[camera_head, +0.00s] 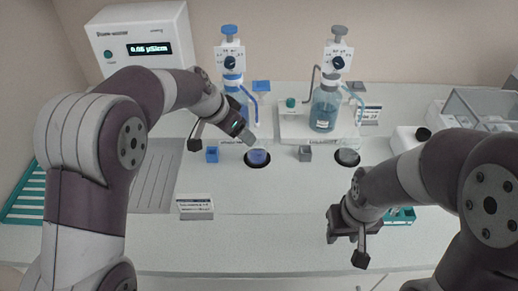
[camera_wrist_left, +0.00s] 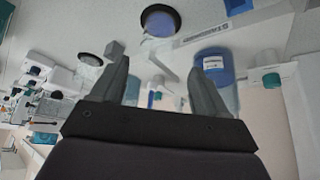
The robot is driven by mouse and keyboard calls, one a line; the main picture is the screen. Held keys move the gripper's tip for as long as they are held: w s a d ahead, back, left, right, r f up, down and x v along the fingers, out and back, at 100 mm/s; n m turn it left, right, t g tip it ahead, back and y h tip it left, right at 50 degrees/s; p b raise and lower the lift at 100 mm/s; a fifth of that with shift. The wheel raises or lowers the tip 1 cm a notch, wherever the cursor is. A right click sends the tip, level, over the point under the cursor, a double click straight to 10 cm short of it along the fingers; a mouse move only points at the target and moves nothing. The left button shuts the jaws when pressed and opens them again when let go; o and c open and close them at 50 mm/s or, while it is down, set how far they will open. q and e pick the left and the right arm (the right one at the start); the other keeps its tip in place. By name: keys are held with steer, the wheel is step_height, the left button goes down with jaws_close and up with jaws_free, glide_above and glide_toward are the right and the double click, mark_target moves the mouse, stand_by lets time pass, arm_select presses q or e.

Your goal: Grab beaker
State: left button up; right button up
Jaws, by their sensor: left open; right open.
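A beaker with blue contents (camera_head: 258,157) sits in a dark round ring on the counter, below the left dispenser bottle. It also shows at the top of the left wrist view (camera_wrist_left: 160,22). A second, greyish beaker (camera_head: 347,157) sits in a similar ring to the right, and shows in the left wrist view (camera_wrist_left: 90,59). My left gripper (camera_head: 247,139) is just above and left of the blue beaker in the head view. Its fingers (camera_wrist_left: 162,68) are apart with nothing between them. My right gripper (camera_head: 340,232) is open over the counter's front right; its fingertips are unclear.
Dispenser bottles with blue liquid (camera_head: 325,108) stand at the back. A small blue block (camera_head: 212,154) and a grey block (camera_head: 305,153) stand beside the rings. A label stand (camera_head: 195,208) is at front left. A white water machine (camera_head: 140,45) stands at back left. The front middle counter is clear.

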mark_target(255, 149)
steer(key=shift+s+a+r+p, duration=0.15)
steer(key=shift+a+r+p, duration=0.15)
steer(key=shift+a+r, duration=0.1)
arm_select(q)
steer(key=x, duration=0.7)
steer(key=shift+w+d+f, duration=0.1)
steer(key=shift+f, duration=0.15)
arm_select(e)
steer(key=shift+w+d+r, duration=0.1)
steer(key=shift+w+d, duration=0.1)
steer(key=shift+d, duration=0.25)
arm_select(q)
steer(key=p+x, duration=0.1)
steer(key=x, duration=0.3)
steer(key=shift+d+f+p, duration=0.1)
steer(key=shift+f+p, duration=0.3)
steer(key=shift+d+f, duration=0.1)
steer(key=c, duration=0.7)
arm_select(e)
steer(key=shift+s+a+r, duration=0.1)
steer(key=shift+a+r, duration=0.1)
steer(key=shift+r, duration=0.45)
